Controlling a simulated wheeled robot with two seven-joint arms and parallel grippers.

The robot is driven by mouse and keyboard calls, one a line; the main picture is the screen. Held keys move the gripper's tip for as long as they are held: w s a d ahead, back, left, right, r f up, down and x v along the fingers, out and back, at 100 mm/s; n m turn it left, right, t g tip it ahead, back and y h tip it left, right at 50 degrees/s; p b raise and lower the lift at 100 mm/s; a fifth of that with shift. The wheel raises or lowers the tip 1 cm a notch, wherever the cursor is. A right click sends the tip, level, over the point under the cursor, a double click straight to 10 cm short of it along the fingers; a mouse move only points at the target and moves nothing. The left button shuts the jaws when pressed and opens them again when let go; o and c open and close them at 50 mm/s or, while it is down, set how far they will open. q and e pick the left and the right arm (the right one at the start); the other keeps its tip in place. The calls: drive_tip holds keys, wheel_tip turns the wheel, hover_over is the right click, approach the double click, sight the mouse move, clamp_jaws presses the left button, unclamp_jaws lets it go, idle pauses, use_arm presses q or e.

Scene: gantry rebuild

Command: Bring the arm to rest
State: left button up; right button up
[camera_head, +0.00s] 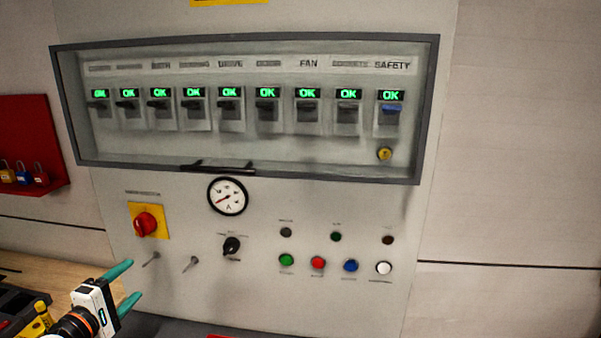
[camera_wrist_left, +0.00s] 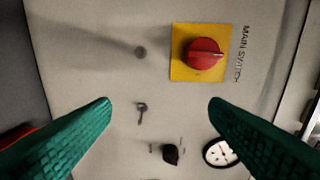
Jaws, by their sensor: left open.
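My left gripper (camera_head: 126,283) is at the lower left of the head view, in front of the control panel (camera_head: 270,215). Its two green fingers are spread apart with nothing between them. In the left wrist view the open fingers (camera_wrist_left: 160,115) frame a small key-like part (camera_wrist_left: 141,112) on the panel, apart from it. The red main switch (camera_head: 146,223) on its yellow plate is above the gripper, not touched. It also shows in the left wrist view (camera_wrist_left: 204,53). My right gripper is not in view.
A framed breaker window (camera_head: 262,178) holds a row of switches with green OK displays. Below are a gauge (camera_head: 228,196), a black knob (camera_head: 232,246) and coloured buttons (camera_head: 318,263). A red board (camera_head: 30,140) with padlocks hangs at left, above a wooden bench (camera_head: 50,270).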

use_arm(q)
drive_tip(key=s+d+f+m+g, duration=0.8)
drive_tip(key=s+d+f+m, duration=0.3)
drive_tip(key=s+d+f, duration=0.4)
drive_tip(key=s+d+f+m+g+y, duration=0.1)
drive_tip(key=s+d+f+m+g, duration=0.2)
drive_tip(key=s, duration=0.5)
drive_tip(key=s+d+f+m+g+y, duration=0.15)
drive_tip(key=s+m, duration=0.25)
drive_tip(key=s, duration=0.4)
wheel_tip(320, 180, down, 30)
drive_tip(key=s+g+b, duration=0.1)
drive_tip(key=g+b, duration=0.1)
drive_tip(key=b, duration=0.2)
drive_tip(key=s+a+f+m+g+b, duration=0.1)
drive_tip(key=s+a+f+b, duration=0.1)
drive_tip(key=s+f, duration=1.4)
wheel_tip(320, 180, down, 4)
drive_tip(key=shift+s+a+r+b, duration=0.1)
drive_tip(key=shift+s+a+b, duration=0.3)
drive_tip(key=shift+a, duration=0.2)
